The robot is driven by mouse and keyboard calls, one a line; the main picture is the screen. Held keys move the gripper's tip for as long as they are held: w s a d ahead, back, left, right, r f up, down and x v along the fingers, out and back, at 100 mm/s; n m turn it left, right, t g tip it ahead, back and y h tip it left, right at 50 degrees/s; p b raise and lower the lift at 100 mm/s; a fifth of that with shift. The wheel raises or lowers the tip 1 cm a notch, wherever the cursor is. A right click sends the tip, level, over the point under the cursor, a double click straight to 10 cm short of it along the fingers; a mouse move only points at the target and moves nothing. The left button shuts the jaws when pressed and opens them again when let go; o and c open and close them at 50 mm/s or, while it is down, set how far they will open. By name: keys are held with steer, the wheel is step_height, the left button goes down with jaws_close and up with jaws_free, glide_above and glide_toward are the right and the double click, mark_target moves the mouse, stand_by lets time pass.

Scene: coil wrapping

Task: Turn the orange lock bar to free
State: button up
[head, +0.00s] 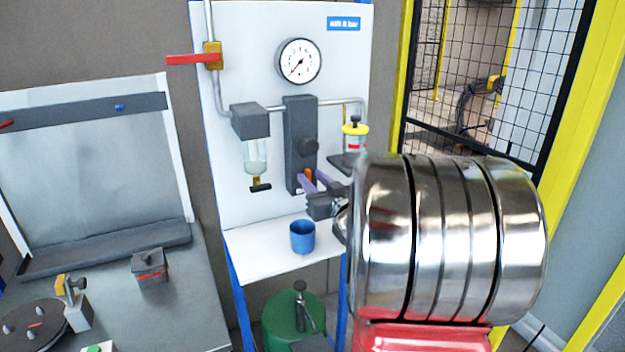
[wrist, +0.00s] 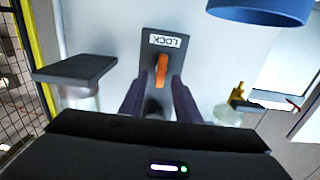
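The orange lock bar (wrist: 162,66) sits on a dark grey plate (wrist: 177,57) under a "LOCK" label (wrist: 166,40), which appears upside down in the wrist view. The bar stands roughly in line with the plate. In the head view the orange bar (head: 308,175) shows low on the dark grey panel block (head: 297,120), partly hidden by my fingers. My gripper (wrist: 160,84) is open, with its two purple fingers on either side of the bar's near end and gaps showing. In the head view my gripper (head: 311,181) reaches the block's lower part; whether it touches is unclear.
A pressure gauge (head: 299,60), a red-handled valve (head: 192,59) and a glass bowl (head: 256,155) are on the white panel. A yellow-topped cup (head: 354,139) stands right of the block. A blue cup (head: 302,237) stands on the shelf below my gripper.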

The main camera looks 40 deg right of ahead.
steer(key=shift+w, duration=0.25)
steer(key=shift+c, duration=0.6)
jaws_close()
steer(key=shift+d, duration=0.15)
